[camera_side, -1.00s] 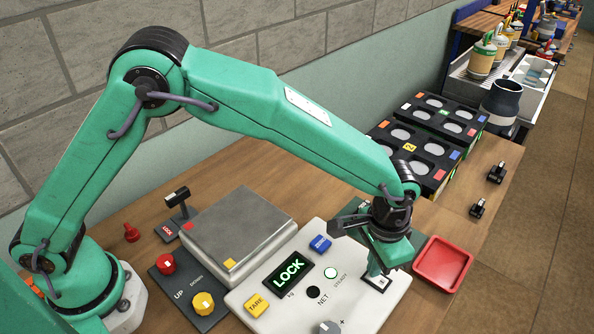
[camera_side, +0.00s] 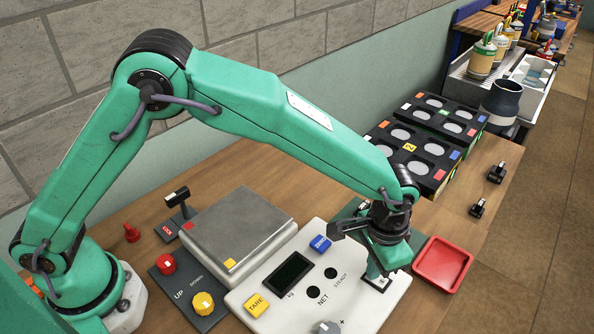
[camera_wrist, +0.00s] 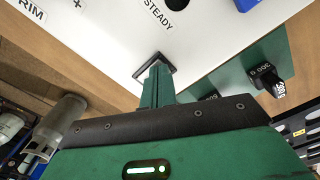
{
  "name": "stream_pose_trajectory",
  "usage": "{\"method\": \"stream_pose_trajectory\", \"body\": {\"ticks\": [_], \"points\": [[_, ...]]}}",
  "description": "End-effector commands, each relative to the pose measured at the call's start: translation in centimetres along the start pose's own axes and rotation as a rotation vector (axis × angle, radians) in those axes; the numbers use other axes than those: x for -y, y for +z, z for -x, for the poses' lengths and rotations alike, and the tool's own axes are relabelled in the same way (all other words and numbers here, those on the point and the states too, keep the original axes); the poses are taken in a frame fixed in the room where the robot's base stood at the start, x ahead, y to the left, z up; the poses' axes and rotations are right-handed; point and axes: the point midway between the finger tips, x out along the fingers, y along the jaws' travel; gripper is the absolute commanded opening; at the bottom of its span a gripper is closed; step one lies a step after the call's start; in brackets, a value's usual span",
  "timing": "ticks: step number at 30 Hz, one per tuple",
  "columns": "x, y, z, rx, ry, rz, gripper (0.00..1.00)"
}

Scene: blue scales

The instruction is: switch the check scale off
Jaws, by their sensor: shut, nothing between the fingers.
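The check scale has a white panel (camera_side: 340,305) and a grey weighing plate (camera_side: 237,226) to its left. Its display (camera_side: 288,271) is dark, and the STEADY lamp (camera_side: 331,273) is unlit. My gripper (camera_side: 376,276) is shut and empty, pointing down at a black-framed switch (camera_side: 383,287) near the panel's right end. In the wrist view my fingertips (camera_wrist: 157,70) sit at the switch frame (camera_wrist: 168,62) and hide most of it. I cannot tell which way the switch is set.
A blue button (camera_side: 320,243), a yellow TARE button (camera_side: 256,303) and a grey knob (camera_side: 326,328) are on the panel. A red tray (camera_side: 443,264) stands close to the right of my gripper. Black boxes (camera_side: 405,165) with round wells stand behind.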

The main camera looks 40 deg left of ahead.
Motion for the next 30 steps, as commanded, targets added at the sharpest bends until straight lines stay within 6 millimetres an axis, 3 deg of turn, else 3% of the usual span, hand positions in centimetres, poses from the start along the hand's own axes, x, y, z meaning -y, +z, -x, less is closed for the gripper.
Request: {"method": "stream_pose_trajectory", "body": {"ticks": [30], "points": [[0.0,-0.1,5.3,-0.002,0.0,0.0,0.0]]}}
